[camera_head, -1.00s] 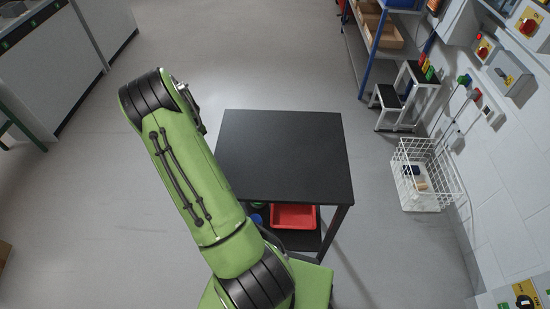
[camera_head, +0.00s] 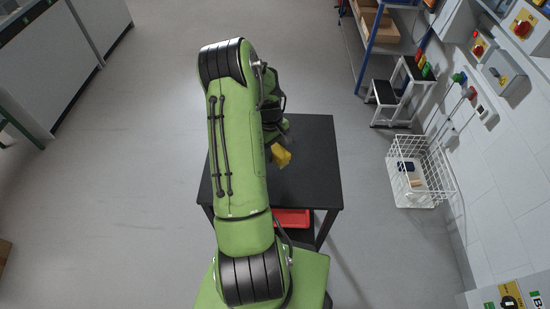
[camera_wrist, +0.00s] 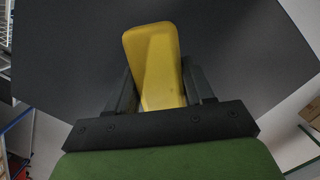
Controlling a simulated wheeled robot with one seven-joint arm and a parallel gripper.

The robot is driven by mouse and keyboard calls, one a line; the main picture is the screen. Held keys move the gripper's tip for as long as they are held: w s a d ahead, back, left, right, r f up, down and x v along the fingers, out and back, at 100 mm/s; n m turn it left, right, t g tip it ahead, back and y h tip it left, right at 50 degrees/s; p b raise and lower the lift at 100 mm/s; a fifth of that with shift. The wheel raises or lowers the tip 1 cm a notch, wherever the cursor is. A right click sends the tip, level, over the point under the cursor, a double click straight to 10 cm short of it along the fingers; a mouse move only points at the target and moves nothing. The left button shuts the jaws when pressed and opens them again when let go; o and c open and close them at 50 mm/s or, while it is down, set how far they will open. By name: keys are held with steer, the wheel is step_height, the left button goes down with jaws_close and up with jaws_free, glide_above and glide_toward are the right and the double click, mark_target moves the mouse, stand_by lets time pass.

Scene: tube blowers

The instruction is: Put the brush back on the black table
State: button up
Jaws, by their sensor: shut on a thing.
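The brush shows as a yellow block-like piece (camera_head: 281,155) over the black table (camera_head: 315,180) in the head view. In the wrist view the yellow brush (camera_wrist: 153,60) sits between the two dark fingers of my gripper (camera_wrist: 160,92), which is shut on it. The black table top (camera_wrist: 70,60) fills most of the background there. I cannot tell whether the brush touches the table. The brush's far side and any bristles are hidden. My arm covers the left part of the table in the head view.
A red tray (camera_head: 292,218) lies on the shelf under the table top. A white wire basket (camera_head: 420,172) stands on the floor to the right, near a step stool (camera_head: 402,90) and a shelf rack (camera_head: 375,35). The table's right part is clear.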

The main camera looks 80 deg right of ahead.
step_height(320, 180, down, 4)
steer(key=shift+f, duration=0.1)
steer(key=shift+c, duration=0.3)
steer(key=o, duration=1)
steer(key=r, duration=0.4)
steer(key=w+r, duration=0.1)
steer(key=r, duration=0.3)
steer(key=d+r+p, duration=0.1)
steer(key=r, duration=0.3)
steer(key=shift+w, duration=0.2)
